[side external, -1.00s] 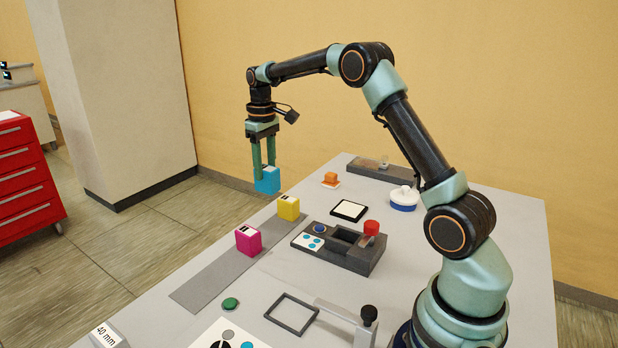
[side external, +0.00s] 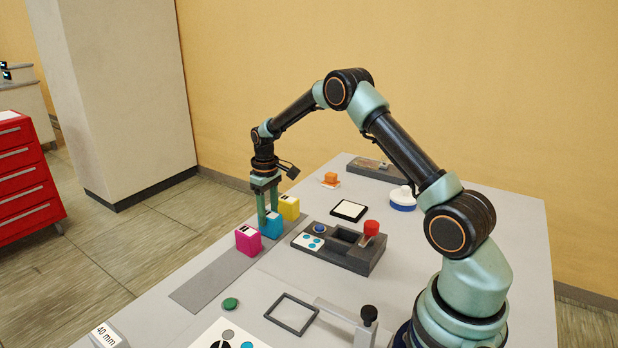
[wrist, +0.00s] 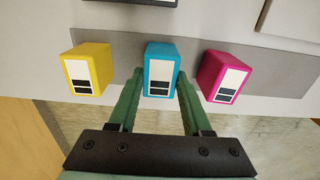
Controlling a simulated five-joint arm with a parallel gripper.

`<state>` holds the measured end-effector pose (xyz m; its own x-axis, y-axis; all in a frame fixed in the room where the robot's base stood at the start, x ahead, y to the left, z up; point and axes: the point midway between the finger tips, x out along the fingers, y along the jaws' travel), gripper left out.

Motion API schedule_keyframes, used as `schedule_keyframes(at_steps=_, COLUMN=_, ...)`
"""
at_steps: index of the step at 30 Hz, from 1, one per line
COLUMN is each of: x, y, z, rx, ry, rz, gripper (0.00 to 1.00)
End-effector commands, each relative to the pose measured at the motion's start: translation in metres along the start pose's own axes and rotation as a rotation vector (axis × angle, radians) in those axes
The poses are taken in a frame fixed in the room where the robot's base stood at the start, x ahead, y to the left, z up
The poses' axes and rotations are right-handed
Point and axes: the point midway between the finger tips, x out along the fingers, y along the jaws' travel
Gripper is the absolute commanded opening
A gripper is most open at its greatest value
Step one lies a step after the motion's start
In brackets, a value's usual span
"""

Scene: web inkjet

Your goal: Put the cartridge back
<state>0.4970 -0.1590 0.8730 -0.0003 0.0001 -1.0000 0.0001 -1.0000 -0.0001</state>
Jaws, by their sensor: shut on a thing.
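My gripper (side external: 265,211) is shut on the cyan cartridge (side external: 272,226), low over the dark grey strip (side external: 203,289). The cartridge also shows between the green fingers in the wrist view (wrist: 162,58). It is upright, between the yellow cartridge (side external: 289,207) and the magenta cartridge (side external: 248,240). In the wrist view the yellow one (wrist: 87,68) is to its left and the magenta one (wrist: 224,75) to its right, with gaps on both sides. I cannot tell whether its base touches the strip.
A dark grey station (side external: 345,259) with a red knob (side external: 371,228) stands right of the cartridges. A framed white pad (side external: 349,210), an orange block (side external: 331,178) and a white-and-blue round item (side external: 403,199) lie further back. An empty frame (side external: 291,314) and green disc (side external: 230,304) are in front.

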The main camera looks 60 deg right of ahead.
Motion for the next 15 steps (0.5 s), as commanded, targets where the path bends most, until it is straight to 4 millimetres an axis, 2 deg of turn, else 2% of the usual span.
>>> schedule_keyframes(at_steps=8, x=0.0017, y=0.0001, z=-0.0002, rx=0.0, ry=0.001, rz=0.0, gripper=0.0)
schedule_keyframes(at_steps=9, x=0.0026, y=0.0001, z=-0.0001, rx=0.0, ry=0.0, rz=0.0, gripper=0.53)
schedule_keyframes(at_steps=11, x=0.0021, y=0.0001, z=-0.0002, rx=0.0, ry=0.001, rz=0.0, gripper=0.76)
schedule_keyframes(at_steps=12, x=0.0021, y=0.0001, z=-0.0002, rx=0.0, ry=0.001, rz=0.0, gripper=0.79)
schedule_keyframes(at_steps=15, x=0.0019, y=0.0001, z=-0.0002, rx=0.0, ry=0.001, rz=0.0, gripper=0.79)
